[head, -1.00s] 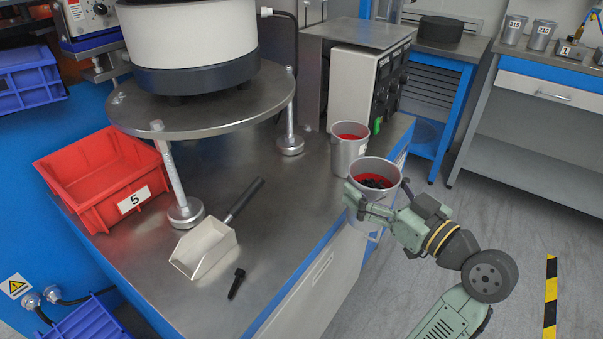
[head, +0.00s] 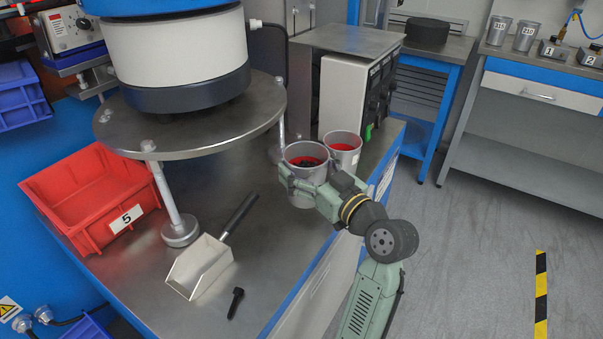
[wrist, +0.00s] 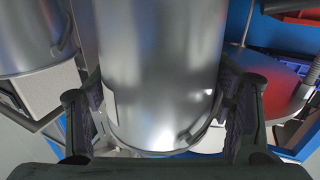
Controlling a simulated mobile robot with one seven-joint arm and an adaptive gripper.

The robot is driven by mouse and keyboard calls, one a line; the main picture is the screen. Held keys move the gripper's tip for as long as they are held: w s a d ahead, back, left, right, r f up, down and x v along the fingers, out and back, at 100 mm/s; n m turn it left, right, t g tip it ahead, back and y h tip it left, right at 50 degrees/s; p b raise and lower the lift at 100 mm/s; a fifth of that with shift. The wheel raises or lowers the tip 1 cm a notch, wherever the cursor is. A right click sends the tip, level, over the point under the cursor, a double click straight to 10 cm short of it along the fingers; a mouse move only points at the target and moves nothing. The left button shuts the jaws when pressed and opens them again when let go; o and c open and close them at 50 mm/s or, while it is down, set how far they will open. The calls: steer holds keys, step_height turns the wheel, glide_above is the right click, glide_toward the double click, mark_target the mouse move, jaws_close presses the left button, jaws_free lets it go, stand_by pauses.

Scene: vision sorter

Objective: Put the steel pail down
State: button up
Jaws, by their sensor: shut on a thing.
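The steel pail (head: 306,154) is upright, with a red inside and dark pieces in it. My gripper (head: 303,180) is shut on its side, and the arm reaches in from the lower right. The pail is over the right part of the steel bench top (head: 268,240), close to the round stand. Whether its base touches the bench cannot be told. In the wrist view the pail (wrist: 160,65) fills the middle between the two fingers of my gripper (wrist: 160,100). A second pail (head: 345,158) with a red inside stands just right of and behind it.
A round steel table (head: 190,135) on legs carries a white drum at the back left. A red crate 5 (head: 75,205), a scoop (head: 200,265) and a black bolt (head: 236,303) are on the bench. Bare bench lies between the scoop and the pail. A grey control box (head: 345,95) stands behind.

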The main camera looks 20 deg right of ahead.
steer(key=shift+w+a, duration=0.35)
steer(key=shift+w, duration=0.2)
steer(key=shift+f+p, duration=0.3)
steer(key=shift+f, duration=1.4)
steer(key=shift+f, duration=0.2)
steer(key=o, duration=1.5)
steer(key=shift+f+b, duration=0.2)
steer(key=shift+b, duration=0.1)
steer(key=o, duration=0.5)
steer(key=shift+r, duration=0.1)
steer(key=shift+r, duration=0.1)
